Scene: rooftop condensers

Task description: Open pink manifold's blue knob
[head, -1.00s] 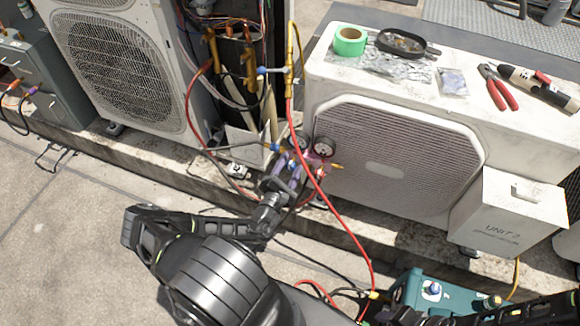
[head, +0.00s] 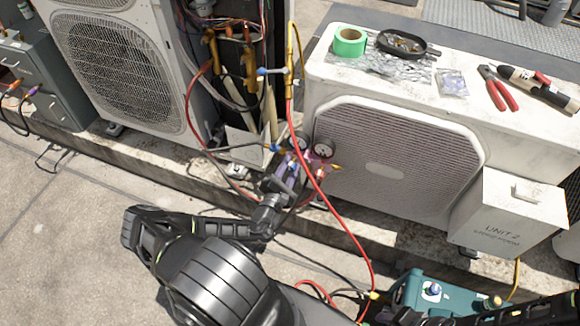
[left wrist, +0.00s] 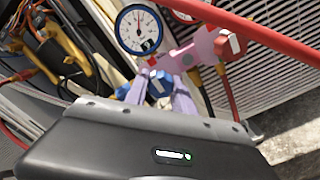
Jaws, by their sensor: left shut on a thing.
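The pink manifold (head: 318,155) hangs in front of the right-hand condenser, with round gauges, one white-faced with a blue rim (left wrist: 140,30) in the left wrist view. Its blue knob (left wrist: 156,84) sits below that gauge, between the purple fingers of my left gripper (left wrist: 160,95). The fingers are shut on the knob and hide much of it. In the head view my left gripper (head: 286,174) reaches up to the manifold from below. My right arm shows at the lower right, without visible fingertips.
A red hose (head: 335,222) hangs close beside the manifold and my left gripper. The white condenser (head: 395,160) stands behind, with green tape (head: 349,41) and red-handled pliers (head: 497,92) on top. A teal case (head: 415,290) is at the lower right. Open paving lies at left.

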